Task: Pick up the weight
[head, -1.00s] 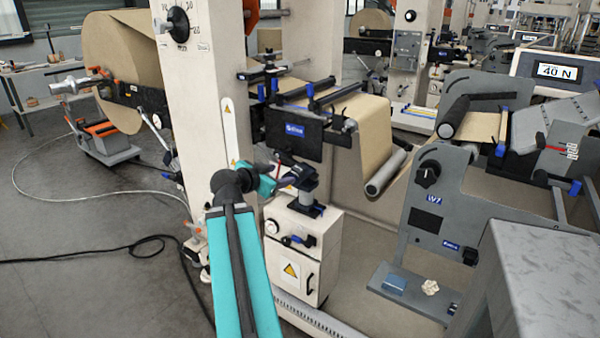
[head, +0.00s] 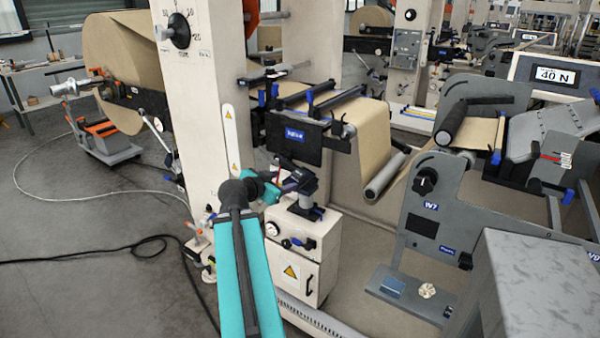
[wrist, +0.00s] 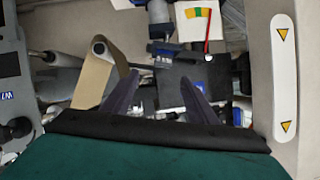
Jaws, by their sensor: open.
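I cannot pick out with certainty a thing that is the weight. My gripper (head: 300,182) is in front of the white cabinet's dark post (head: 306,207), below the black plate with a blue label (head: 294,138). In the wrist view my gripper (wrist: 158,88) shows two dark purple fingers spread apart, with nothing seen held between them. Beyond them is the black plate (wrist: 180,92), and above it a white gauge card (wrist: 196,22) with coloured bands and a red needle.
The white cabinet (head: 328,245) stands below my gripper, and the tall cream column (head: 190,90) is to its left. A brown paper web (head: 375,130) runs over rollers to the right. A low grey shelf (head: 405,300) holds a blue block (head: 392,287) and a pale lump (head: 427,290).

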